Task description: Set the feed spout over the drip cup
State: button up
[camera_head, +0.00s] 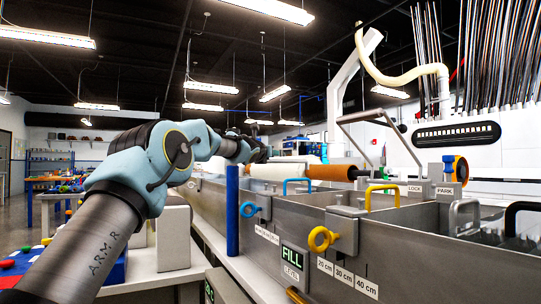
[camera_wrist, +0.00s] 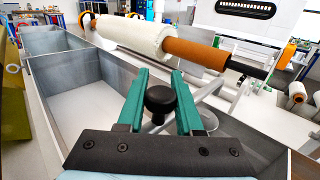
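My gripper (camera_wrist: 160,75) has two teal fingers apart, with a black round knob (camera_wrist: 160,98) between them on a short stem. Whether the fingers press on the knob cannot be told. In the head view, my gripper (camera_head: 262,152) is small and dark at the end of my arm, above the long grey bath. Grey curved metal parts (camera_wrist: 208,118) show beside and behind the knob; whether they belong to the feed spout is unclear. I cannot pick out the drip cup for certain in either view.
The grey bath (camera_head: 430,250) has several compartments, with blue (camera_head: 297,184) and yellow (camera_head: 383,191) handles. A white and orange roller (camera_head: 325,172) lies across it and also shows in the wrist view (camera_wrist: 150,36). LOCK and PARK labels (camera_head: 430,189) sit behind. A blue post (camera_head: 232,210) stands at the near edge.

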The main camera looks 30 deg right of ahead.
jog(key=o, duration=0.4)
jog(key=b+v, duration=0.6)
jog(key=v, duration=0.5)
jog(key=shift+w+b, duration=0.1)
jog(key=shift+b, duration=0.2)
